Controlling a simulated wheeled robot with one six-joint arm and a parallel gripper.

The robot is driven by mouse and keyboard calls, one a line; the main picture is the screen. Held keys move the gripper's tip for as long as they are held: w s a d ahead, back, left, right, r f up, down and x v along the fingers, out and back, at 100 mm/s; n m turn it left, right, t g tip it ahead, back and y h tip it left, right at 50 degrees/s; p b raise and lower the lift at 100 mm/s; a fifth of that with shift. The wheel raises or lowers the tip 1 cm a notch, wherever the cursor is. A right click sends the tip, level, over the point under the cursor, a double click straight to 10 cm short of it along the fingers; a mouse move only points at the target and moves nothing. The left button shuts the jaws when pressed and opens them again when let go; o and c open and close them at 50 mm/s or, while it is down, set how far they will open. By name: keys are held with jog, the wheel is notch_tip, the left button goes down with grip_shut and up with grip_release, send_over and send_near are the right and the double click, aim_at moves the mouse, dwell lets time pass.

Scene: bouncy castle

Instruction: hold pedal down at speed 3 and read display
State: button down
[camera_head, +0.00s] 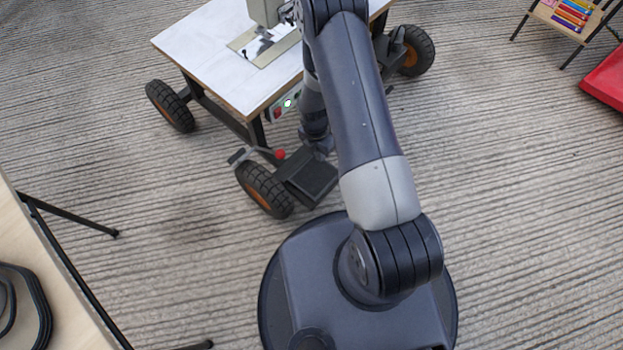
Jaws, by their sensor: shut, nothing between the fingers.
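A sewing machine (268,12) stands on a white-topped wheeled table (200,45). A small control box (284,110) with a red part and a white-green spot hangs under the table's front edge; no display reading is legible. A dark flat pedal (309,182) lies low in front of the table, beside the near wheel. My arm reaches over and bends down, and my gripper (319,150) points down at the pedal's far edge. It is shut and empty, partly hidden by my forearm. I cannot tell whether it touches the pedal or whether the pedal is pressed.
A lever with a red knob (280,154) sits left of the pedal, near the orange-hubbed wheel (264,190). A wooden table (50,290) with a black coil stands at the lower left. A rack with coloured bars (572,14) and a red mat (607,80) are at the upper right.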

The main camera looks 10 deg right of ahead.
dwell(0.5)
jog(key=b, duration=0.5)
send_near(323, 182)
jog(key=f, duration=0.6)
jog(key=shift+s+d+f, duration=0.3)
jog(key=shift+d+f, duration=0.1)
